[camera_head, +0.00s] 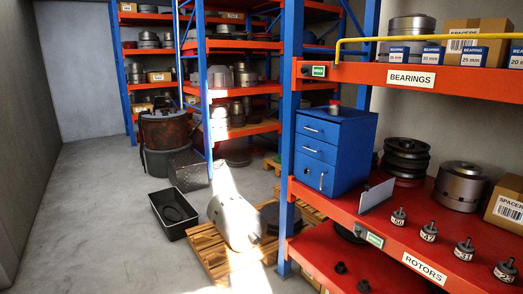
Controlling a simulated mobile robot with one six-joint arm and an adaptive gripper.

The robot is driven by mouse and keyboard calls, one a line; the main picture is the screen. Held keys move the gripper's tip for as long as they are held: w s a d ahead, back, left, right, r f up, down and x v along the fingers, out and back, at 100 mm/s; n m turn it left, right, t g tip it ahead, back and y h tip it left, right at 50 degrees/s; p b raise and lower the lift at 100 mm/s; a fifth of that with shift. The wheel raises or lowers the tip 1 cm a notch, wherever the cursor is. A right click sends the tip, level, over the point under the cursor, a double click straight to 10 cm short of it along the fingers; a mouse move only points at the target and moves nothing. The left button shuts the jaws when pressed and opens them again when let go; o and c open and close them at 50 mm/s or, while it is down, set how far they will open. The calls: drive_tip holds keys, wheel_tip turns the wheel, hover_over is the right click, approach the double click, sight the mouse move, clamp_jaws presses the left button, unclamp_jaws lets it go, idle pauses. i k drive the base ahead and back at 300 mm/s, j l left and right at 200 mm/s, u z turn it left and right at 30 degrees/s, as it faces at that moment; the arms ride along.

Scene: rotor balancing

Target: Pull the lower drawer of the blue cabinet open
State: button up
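The blue cabinet (349,152) stands on the red shelf labelled ROTORS, at the left end of the rack bay. Its front faces left and towards me. An upper drawer front (320,132) and a lower drawer front (316,150) sit one above the other, each with a horizontal bar handle. Below them is a taller front panel (308,174) with an upright handle, which looks like a door. All the fronts look shut and flush. A small red-topped object (334,107) stands on the cabinet. My gripper is not in view.
A blue rack upright (289,120) stands just left of the cabinet. A grey plate (376,195) stands on the shelf to its right, near small rotors. A yellow bar (430,38) crosses above. A pallet (215,262) and black bin (173,213) are on the floor; the left floor is clear.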

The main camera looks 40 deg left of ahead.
sight(329, 153)
drive_tip(key=u, duration=1)
drive_tip(key=i, duration=0.55)
drive_tip(key=i+z, duration=0.15)
drive_tip(key=i, duration=0.35)
drive_tip(key=i+j, duration=0.15)
drive_tip(key=i, duration=0.4)
drive_tip(key=i+j+z, duration=0.1)
drive_tip(key=i, duration=0.4)
drive_tip(key=i+j, duration=0.1)
drive_tip(key=i, duration=0.45)
drive_tip(key=i+j+z, duration=0.15)
drive_tip(key=i, duration=0.35)
